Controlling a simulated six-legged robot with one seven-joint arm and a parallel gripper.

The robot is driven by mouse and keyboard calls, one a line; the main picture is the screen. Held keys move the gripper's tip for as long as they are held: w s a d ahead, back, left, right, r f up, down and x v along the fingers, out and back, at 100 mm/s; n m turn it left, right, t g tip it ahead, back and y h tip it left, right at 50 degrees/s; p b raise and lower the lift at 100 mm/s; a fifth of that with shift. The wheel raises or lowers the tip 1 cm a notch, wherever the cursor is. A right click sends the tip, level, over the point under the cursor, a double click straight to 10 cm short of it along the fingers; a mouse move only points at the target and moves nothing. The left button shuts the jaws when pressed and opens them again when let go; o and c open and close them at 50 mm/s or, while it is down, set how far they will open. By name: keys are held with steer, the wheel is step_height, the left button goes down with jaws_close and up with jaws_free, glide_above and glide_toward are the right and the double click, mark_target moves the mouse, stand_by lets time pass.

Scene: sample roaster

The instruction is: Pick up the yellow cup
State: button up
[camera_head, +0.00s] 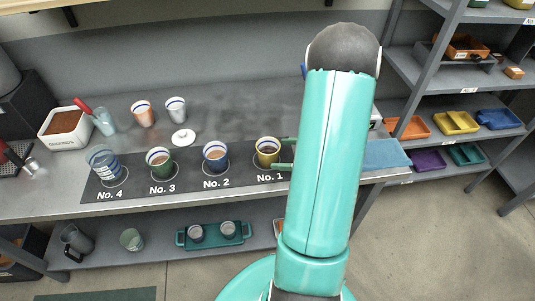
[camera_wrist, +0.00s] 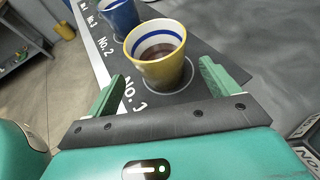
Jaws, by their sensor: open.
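The yellow cup (camera_head: 267,152) stands upright at the No. 1 spot on the dark mat in the head view, just left of my arm. In the wrist view the yellow cup (camera_wrist: 157,58) has a white rim with a blue band inside and dark brown contents. My gripper (camera_wrist: 158,92) is open, with its two green fingers on either side in front of the cup. The cup is beyond the fingertips, and nothing shows between them. In the head view my gripper (camera_head: 283,153) shows only as green fingers beside the cup, and my arm hides the rest.
A blue cup (camera_head: 215,156) stands left at No. 2, a green cup (camera_head: 159,163) at No. 3 and a blue-striped glass (camera_head: 104,164) at No. 4. Two cups and a white lid (camera_head: 183,139) sit behind. A blue tray (camera_head: 385,154) lies right of my arm. The counter behind the cups is partly clear.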

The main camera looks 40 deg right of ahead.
steer(key=x, duration=0.6)
steer(key=shift+f, duration=0.1)
steer(key=c, duration=1.3)
